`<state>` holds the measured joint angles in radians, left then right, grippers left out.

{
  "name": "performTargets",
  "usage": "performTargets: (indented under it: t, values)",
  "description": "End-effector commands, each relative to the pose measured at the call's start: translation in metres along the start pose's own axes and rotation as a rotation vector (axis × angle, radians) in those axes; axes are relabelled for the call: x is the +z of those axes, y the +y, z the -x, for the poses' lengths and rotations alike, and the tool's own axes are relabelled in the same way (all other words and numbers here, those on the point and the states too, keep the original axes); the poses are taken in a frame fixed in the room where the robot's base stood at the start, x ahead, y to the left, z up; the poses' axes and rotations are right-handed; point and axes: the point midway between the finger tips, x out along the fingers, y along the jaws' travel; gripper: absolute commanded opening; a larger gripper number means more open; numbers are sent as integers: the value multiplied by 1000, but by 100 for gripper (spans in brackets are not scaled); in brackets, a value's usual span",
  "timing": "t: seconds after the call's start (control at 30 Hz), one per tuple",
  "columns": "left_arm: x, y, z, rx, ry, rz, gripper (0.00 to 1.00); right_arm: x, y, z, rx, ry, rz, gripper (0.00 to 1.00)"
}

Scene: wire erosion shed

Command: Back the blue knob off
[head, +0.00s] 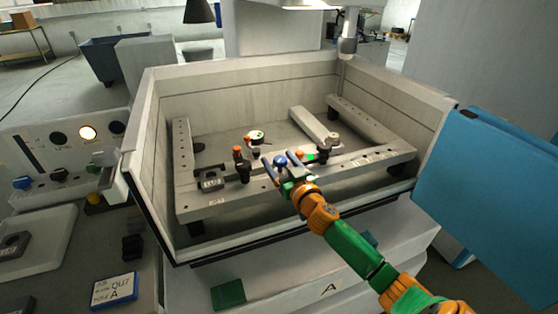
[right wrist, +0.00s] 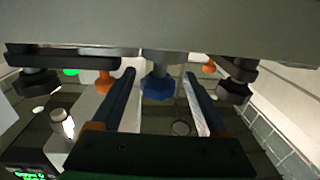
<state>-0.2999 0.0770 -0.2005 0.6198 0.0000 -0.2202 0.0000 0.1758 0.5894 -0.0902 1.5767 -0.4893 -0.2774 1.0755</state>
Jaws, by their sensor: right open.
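A blue knob (head: 280,160) shows in the head view at the work frame inside the open tank. In the right wrist view the faceted blue knob (right wrist: 158,88) hangs under a grey part, between the two finger lines. My right gripper (head: 282,161) is open, with one dark-blue finger on each side of the knob. In the right wrist view the right gripper (right wrist: 159,76) shows gaps between knob and both fingers. I cannot tell how deep the knob sits between the fingers. My left gripper is not in view.
Dark clamps with orange tops stand left (head: 239,160) and right (head: 322,150) of the knob on the frame bars (head: 355,158). The tank walls (head: 150,150) surround the frame. A control panel (head: 60,150) at left carries another blue knob (head: 22,183). A blue panel (head: 490,200) stands at right.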

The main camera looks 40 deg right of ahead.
Motion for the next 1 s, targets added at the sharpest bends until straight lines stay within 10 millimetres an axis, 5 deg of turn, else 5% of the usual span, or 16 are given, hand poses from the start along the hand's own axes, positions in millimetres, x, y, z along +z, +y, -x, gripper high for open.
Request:
performTargets:
  t: [0.2,0.5,1.0]
  values:
    - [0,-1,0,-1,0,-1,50,0,0,0,0,0,0,77]
    - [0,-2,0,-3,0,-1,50,0,0,0,0,0,1,0]
    - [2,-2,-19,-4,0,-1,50,3,-2,0,160,5,-8,0]
